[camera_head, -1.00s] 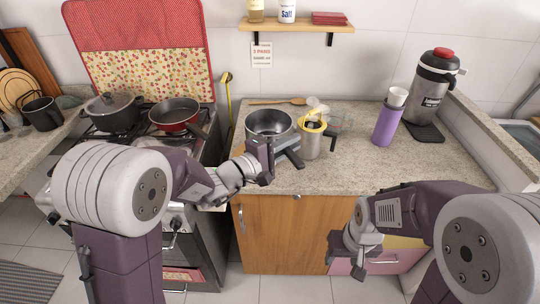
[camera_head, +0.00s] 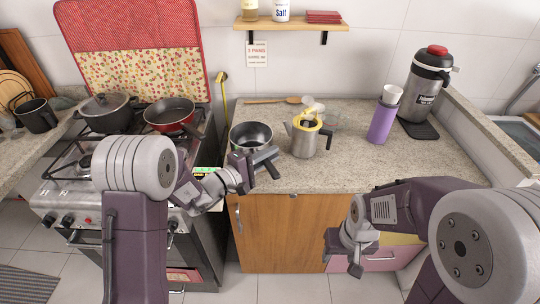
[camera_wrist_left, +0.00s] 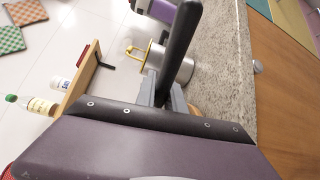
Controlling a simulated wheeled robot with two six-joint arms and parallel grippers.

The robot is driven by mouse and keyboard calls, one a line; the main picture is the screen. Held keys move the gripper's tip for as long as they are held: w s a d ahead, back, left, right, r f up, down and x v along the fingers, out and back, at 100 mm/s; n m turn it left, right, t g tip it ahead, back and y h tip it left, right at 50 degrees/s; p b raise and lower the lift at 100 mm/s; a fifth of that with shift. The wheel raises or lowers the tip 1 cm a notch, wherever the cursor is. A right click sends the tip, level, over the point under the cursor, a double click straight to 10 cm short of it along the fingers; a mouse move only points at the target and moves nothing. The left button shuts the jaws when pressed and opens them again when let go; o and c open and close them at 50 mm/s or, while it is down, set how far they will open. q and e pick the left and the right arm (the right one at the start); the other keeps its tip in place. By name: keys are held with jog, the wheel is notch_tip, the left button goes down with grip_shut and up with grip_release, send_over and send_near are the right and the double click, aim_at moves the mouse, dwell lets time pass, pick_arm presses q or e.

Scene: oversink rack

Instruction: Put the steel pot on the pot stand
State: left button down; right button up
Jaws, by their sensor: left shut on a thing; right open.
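The steel pot (camera_head: 250,135) is at the left end of the counter, near the stove, its open top facing up. My left gripper (camera_head: 262,160) is shut on the pot's dark handle, on the near right side of the pot. The left wrist view shows this dark handle (camera_wrist_left: 181,45) rising between the fingers. I cannot tell whether the pot's base touches the counter. My right gripper (camera_head: 352,250) is open and empty in front of the cabinet. I cannot pick out a pot stand with certainty in either view.
A steel jug (camera_head: 304,140) with a yellow rim stands just right of the pot. A purple bottle (camera_head: 381,122) and a large flask (camera_head: 424,88) stand farther right. The stove holds a lidded pot (camera_head: 106,113) and a red pan (camera_head: 170,115). The counter's front right (camera_head: 400,165) is clear.

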pick_arm(q)
jog(key=shift+f, duration=0.1)
jog(key=c, duration=1.4)
grip_release()
jog(key=shift+c, duration=0.2)
